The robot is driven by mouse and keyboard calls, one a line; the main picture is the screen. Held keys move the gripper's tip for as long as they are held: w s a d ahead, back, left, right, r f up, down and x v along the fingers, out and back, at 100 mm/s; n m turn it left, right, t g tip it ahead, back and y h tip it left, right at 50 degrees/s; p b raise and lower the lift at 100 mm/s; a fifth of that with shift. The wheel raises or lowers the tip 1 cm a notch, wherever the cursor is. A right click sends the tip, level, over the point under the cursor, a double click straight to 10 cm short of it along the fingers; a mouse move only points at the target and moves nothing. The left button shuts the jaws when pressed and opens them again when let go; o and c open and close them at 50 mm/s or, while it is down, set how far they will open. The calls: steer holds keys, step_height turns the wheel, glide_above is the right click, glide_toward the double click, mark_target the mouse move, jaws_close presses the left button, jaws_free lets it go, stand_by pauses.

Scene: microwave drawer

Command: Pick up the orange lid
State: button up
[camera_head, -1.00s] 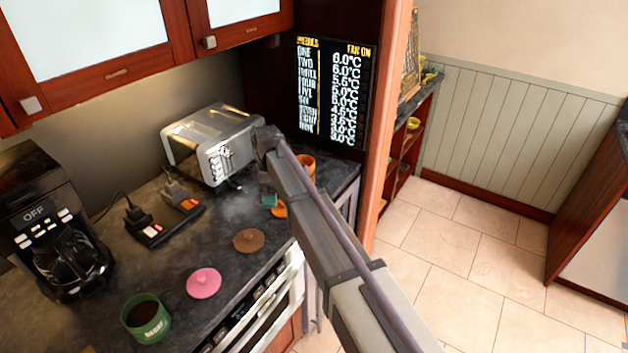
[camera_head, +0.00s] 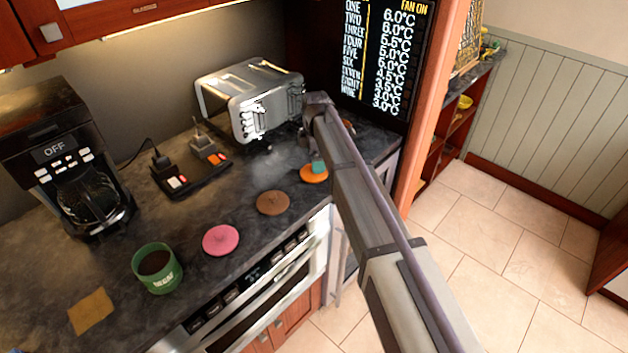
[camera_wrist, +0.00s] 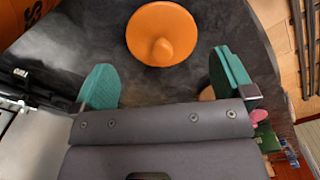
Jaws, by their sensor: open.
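The orange lid (camera_head: 314,174) lies flat on the dark counter, to the right of the brown lid and partly hidden by my arm. In the wrist view the orange lid (camera_wrist: 162,34) shows whole, with its round knob facing me. My gripper (camera_wrist: 163,82) is open, with its green fingertips spread wide. The lid lies ahead of the fingertips in that picture, and nothing is between them. In the head view only a bit of my gripper (camera_head: 318,163) shows, above the orange lid; the arm hides the rest.
A brown lid (camera_head: 273,203), a pink lid (camera_head: 220,240) and a green mug (camera_head: 158,268) stand in a row along the counter's front. A silver toaster (camera_head: 252,103) stands behind, close to my arm. A coffee maker (camera_head: 75,165) is at the left.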

step_height(320, 180, down, 5)
steer(key=b, duration=0.5)
steer(key=shift+f, duration=0.2)
steer(key=shift+s+r, duration=0.1)
steer(key=shift+r, duration=0.15)
steer(key=c, duration=0.6)
step_height(320, 180, up, 10)
steer(key=p, duration=1)
steer(key=shift+r+p, duration=0.25)
steer(key=shift+p, duration=0.05)
